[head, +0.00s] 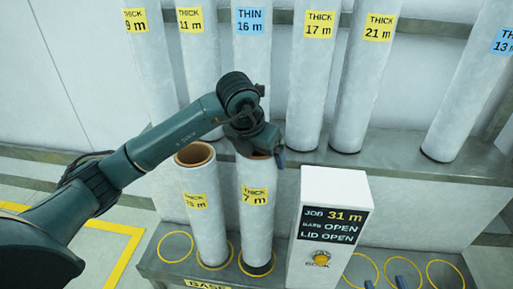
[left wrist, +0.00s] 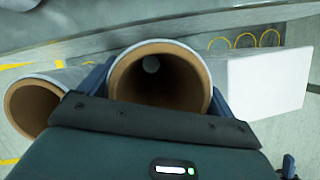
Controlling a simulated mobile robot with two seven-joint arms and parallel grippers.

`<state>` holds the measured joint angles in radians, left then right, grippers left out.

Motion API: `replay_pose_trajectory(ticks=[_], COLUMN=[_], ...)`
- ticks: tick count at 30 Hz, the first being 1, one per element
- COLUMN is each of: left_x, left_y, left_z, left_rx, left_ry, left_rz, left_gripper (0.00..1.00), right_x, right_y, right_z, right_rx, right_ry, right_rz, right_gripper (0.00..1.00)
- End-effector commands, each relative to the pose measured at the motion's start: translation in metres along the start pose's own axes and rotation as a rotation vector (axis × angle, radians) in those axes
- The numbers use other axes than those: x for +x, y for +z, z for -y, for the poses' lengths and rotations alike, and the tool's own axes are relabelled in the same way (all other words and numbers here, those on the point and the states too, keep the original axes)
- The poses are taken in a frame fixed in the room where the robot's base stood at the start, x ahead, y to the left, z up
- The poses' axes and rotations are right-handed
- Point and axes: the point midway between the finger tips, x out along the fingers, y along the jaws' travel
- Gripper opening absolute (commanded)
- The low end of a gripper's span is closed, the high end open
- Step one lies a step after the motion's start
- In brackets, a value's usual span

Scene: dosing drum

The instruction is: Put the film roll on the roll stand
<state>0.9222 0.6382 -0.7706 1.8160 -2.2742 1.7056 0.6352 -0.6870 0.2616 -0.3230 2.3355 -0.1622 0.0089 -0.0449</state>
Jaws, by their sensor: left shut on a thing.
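A tall white film roll (head: 255,215) with a yellow "THICK 7 m" label stands about upright at a yellow ring of the low grey stand (head: 150,262), left of the white console. Whether its foot rests there I cannot tell. My left gripper (head: 262,150) is shut on its top end. In the left wrist view the roll's brown open core (left wrist: 158,85) is between the fingers of my left gripper (left wrist: 156,80). Another "THICK" roll (head: 203,215), its number unclear, stands just left of it in another ring. My right gripper is not in view.
A white console (head: 327,225) reads "JOB 31 m" and "LID OPEN", close right of the held roll. Several labelled rolls stand on the back shelf (head: 390,150), among them "THIN 16 m" (head: 252,60). Rings at left and at right of the console are empty of rolls.

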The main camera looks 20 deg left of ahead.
Motion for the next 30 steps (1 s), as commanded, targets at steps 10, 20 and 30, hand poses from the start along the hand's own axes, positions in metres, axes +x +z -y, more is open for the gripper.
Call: replay_pose_trajectory(ticks=[10,20,30], left_x=[0.031,0.032,0.035], left_y=[-0.011,-0.012,-0.015], left_z=[0.0,0.0,0.0], left_rx=[0.0,0.001,0.001], left_ry=[-0.002,-0.001,0.0], left_rz=[0.008,0.01,0.0], left_gripper=[0.19,0.19,1.0], right_x=[0.0,0.0,-0.001], right_y=[0.0,-0.001,-0.001], right_z=[0.005,0.006,0.006], right_rx=[-0.018,-0.018,-0.019], right_ry=[-0.011,-0.013,-0.015], right_rz=[-0.065,-0.073,-0.075], right_gripper=[0.36,0.36,0.36])
